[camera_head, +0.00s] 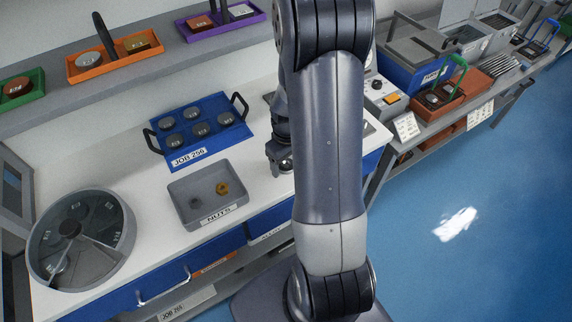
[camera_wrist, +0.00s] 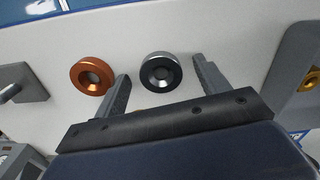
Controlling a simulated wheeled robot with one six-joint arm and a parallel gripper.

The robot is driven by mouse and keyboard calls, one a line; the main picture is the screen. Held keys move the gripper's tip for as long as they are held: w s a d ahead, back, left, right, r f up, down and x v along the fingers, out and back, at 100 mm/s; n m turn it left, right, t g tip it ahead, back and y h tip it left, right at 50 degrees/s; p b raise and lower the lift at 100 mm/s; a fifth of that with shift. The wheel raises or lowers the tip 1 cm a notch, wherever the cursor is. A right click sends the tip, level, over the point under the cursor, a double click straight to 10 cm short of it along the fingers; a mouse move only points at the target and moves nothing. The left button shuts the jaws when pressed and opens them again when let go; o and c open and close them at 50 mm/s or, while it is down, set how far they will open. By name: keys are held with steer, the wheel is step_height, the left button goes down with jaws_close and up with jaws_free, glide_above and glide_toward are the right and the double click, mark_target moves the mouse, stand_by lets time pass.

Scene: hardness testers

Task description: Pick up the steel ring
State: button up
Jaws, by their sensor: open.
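The steel ring (camera_wrist: 160,72), silver-rimmed with a dark face, lies flat on the white worktop in the wrist view. My gripper (camera_wrist: 161,67) is open, with one finger to the left of the ring and one to the right. Gaps show between the ring and both fingers. A copper-orange ring (camera_wrist: 92,77) lies just outside the left finger. In the head view my gripper (camera_head: 281,158) is low over the worktop, partly behind my arm, and I cannot make out the steel ring there.
A grey tray labelled NUTS (camera_head: 178,196) holds a brass nut (camera_head: 222,188) and a darker one. A blue JOB 256 tray (camera_head: 160,153) with several dark round pieces stands behind it. A round sectioned grey container (camera_head: 130,225) is at left. A grey fixture (camera_wrist: 22,82) stands left of the rings.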

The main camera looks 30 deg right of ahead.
steer(key=shift+f, duration=0.1)
steer(key=c, duration=1.2)
